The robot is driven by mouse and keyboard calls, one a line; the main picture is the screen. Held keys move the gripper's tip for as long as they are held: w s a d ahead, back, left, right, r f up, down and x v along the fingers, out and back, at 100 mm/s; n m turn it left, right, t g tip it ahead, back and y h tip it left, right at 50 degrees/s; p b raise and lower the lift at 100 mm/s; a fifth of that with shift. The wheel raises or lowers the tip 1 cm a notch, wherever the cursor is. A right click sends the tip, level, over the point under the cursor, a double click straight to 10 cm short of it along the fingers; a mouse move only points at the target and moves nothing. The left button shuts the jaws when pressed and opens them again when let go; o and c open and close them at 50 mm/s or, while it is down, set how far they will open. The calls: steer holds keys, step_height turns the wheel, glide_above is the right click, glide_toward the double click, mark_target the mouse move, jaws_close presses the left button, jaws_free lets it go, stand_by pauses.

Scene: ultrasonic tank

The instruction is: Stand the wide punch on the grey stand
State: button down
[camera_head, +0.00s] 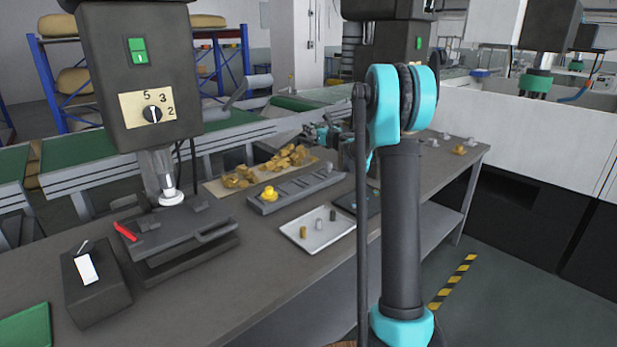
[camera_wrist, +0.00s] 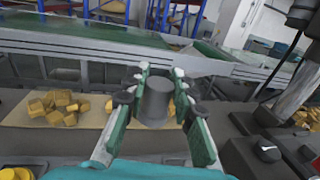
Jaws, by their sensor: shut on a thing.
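My gripper (camera_wrist: 156,92) is shut on a dark grey cylinder, apparently the wide punch (camera_wrist: 155,104), held upright between the green-padded fingers in the wrist view. In the head view my gripper (camera_head: 322,132) is small and partly behind my arm, above the bench; the punch cannot be made out there. A long grey stand (camera_head: 312,189) lies on the bench, with a yellow round piece at its left end (camera_head: 269,194) and a small grey piece near its right end. Whether it is the task's stand I cannot tell for sure. The held punch is above the bench, apart from it.
A pale tray (camera_head: 308,245) with several small cylinders lies in front of the stand. A beige mat with brass pieces (camera_head: 283,157) lies behind it; the pieces also show in the wrist view (camera_wrist: 58,106). A press (camera_head: 155,95) stands left.

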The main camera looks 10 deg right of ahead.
step_height(320, 180, down, 19)
steer(key=shift+r, duration=0.1)
stand_by(0.4)
steer(key=c, duration=1.3)
jaws_free()
steer(key=shift+o, duration=0.2)
steer(key=shift+s+d, duration=0.15)
steer(key=shift+s, duration=0.15)
steer(key=v, duration=1.1)
steer(key=shift+s+d, duration=0.1)
steer(key=shift+s, duration=0.1)
